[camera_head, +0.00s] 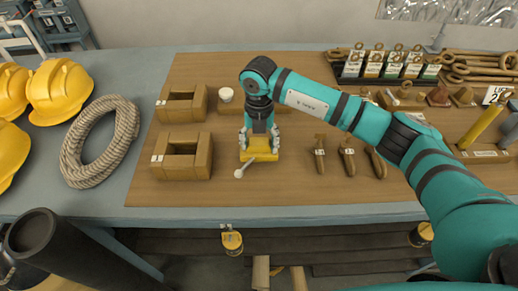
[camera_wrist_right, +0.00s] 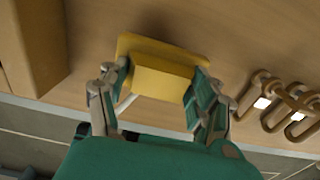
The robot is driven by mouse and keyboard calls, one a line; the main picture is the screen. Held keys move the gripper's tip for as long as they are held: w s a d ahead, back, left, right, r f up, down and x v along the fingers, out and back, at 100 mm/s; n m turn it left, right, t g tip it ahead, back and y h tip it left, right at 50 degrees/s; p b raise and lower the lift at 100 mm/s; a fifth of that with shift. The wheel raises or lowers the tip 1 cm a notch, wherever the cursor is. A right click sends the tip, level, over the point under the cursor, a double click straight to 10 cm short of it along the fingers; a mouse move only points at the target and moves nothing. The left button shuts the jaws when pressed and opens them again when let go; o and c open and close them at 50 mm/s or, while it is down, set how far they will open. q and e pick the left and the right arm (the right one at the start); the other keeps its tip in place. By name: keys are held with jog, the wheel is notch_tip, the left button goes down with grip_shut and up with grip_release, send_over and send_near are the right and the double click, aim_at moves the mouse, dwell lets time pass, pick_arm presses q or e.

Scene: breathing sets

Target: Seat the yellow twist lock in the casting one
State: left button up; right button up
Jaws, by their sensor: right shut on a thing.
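The yellow twist lock (camera_head: 260,154) is a yellow block with a pale-knobbed lever sticking out toward the front left. My right gripper (camera_head: 259,137) points down and is shut on it; in the wrist view the twist lock (camera_wrist_right: 163,75) sits between the fingers of the gripper (camera_wrist_right: 160,92). Whether it touches the wooden board below cannot be told. Two brown box-shaped castings stand to its left, one at the back (camera_head: 184,103) and one in front (camera_head: 183,157), each with an opening. I cannot read which is casting one. My left gripper is not in view.
Another brown block stands behind the gripper, with a white round piece (camera_head: 226,94) at it. Several brown lever pieces (camera_head: 320,153) lie to the right. A rope coil (camera_head: 101,142) and yellow helmets (camera_head: 61,90) lie left. The front of the wooden board (camera_head: 235,198) is clear.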

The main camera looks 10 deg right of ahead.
jog(key=shift+r, duration=0.1)
jog(key=shift+c, duration=0.9)
jog(key=shift+r, duration=0.15)
